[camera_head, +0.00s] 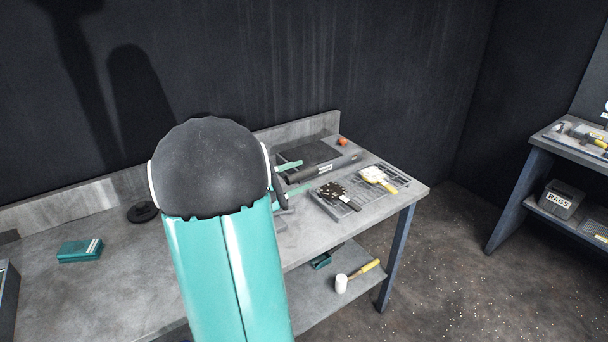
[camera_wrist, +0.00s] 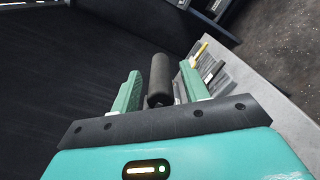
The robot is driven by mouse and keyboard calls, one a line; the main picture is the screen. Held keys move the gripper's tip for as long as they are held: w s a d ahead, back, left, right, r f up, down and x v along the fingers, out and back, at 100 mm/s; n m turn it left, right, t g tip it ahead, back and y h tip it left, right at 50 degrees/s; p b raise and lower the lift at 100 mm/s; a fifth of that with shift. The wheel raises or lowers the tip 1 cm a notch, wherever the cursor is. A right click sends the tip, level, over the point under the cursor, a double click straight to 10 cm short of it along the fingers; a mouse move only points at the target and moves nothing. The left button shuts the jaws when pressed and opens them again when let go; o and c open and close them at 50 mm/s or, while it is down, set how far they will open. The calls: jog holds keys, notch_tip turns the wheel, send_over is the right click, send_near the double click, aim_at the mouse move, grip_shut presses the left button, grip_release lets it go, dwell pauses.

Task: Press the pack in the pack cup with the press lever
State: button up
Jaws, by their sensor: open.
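A dark cylindrical grip (camera_wrist: 161,82), which looks like the press lever's handle, lies between the two green fingers of my gripper (camera_wrist: 160,71) in the wrist view. The fingers are open, with a gap visible on each side of the grip. In the head view my gripper (camera_head: 306,175) is at the right part of the bench, its green fingers either side of the dark bar (camera_head: 322,171). My arm hides much of the area behind it. I cannot make out the pack or the pack cup in either view.
The grey bench (camera_head: 110,285) holds a teal box (camera_head: 80,251), a round black piece (camera_head: 142,212) and a grey tray (camera_head: 330,209) with brushes. A mallet (camera_head: 342,284) lies on the lower shelf. A second table (camera_head: 570,145) with a RAGS bin (camera_head: 560,200) stands at right.

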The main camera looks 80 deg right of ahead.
jog(key=shift+x, duration=1.15)
jog(key=shift+c, duration=0.3)
grip_shut()
jog(key=shift+d+r+n, duration=0.1)
jog(key=shift+r+n, duration=0.7)
jog(key=shift+r, duration=0.75)
jog(key=shift+o, duration=0.3)
grip_release()
